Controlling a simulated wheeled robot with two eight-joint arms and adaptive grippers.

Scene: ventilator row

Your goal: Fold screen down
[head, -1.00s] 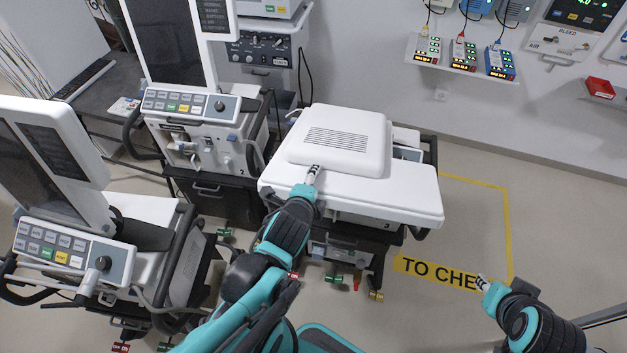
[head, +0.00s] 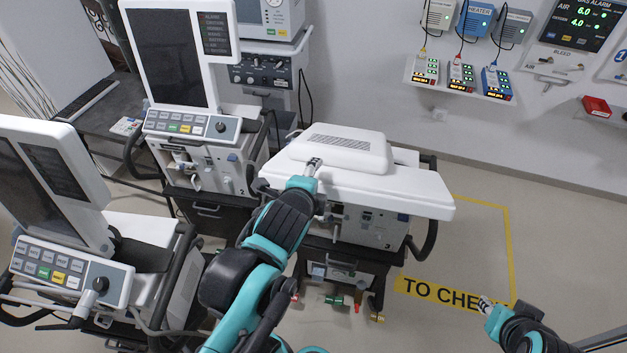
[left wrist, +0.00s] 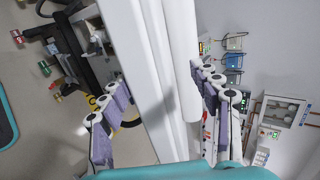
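The white screen unit (head: 400,187) of ventilator 3 lies nearly flat over its machine body (head: 370,225), with its vented back housing (head: 338,150) facing up. The display face is hidden underneath. My left gripper (head: 313,165) reaches over the screen's near left part. In the left wrist view, the fingers of my left gripper (left wrist: 165,105) are spread wide on either side of the white panel (left wrist: 148,60); whether they touch it is unclear. My right gripper (head: 484,303) is over the floor at lower right, away from the screen, too small to read.
Ventilator 2 (head: 205,165) stands to the left with its screen upright. Another ventilator (head: 70,272) is at near left. A yellow floor outline with a "TO CHECK" label (head: 435,292) is clear on the right. A wall shelf (head: 462,88) holds several small devices.

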